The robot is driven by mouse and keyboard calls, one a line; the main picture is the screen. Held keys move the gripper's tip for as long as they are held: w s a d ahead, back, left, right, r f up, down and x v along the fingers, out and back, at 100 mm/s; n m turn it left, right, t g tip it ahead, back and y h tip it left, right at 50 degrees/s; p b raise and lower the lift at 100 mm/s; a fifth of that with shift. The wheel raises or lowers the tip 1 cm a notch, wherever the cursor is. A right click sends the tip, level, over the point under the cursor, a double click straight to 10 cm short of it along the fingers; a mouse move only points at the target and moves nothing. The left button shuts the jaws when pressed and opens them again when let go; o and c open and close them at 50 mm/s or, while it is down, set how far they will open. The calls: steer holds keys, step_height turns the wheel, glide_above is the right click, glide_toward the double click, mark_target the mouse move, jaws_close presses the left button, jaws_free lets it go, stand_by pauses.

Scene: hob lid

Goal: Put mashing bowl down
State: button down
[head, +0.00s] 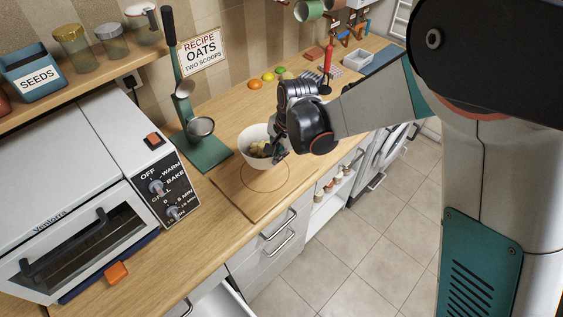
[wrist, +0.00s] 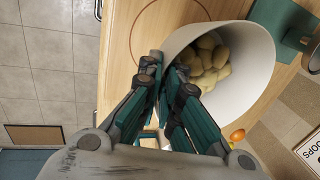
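The white mashing bowl (head: 256,163) holds several pale yellow potato-like pieces (wrist: 205,62). In the wrist view the bowl (wrist: 252,55) fills the upper right, its open top facing the camera. My gripper (head: 277,152) is at the bowl's right side; in the wrist view my gripper (wrist: 163,66) has its fingers closed on the near rim, one on each side of the wall. The bowl is over the wooden board (head: 240,192) and covers part of a thin circle marked there. I cannot tell whether its base touches the board.
A green press stand (head: 207,158) with a round cup stands just left of the bowl. A white toaster oven (head: 85,190) is further left. The board's front part is clear, up to the counter edge above the drawers.

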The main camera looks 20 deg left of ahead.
step_height(320, 180, down, 8)
steer(key=shift+f+b, duration=0.1)
steer(key=shift+b, duration=0.3)
steer(key=c, duration=1.8)
jaws_free()
steer(key=p+v, duration=0.1)
steer(key=v, duration=1.1)
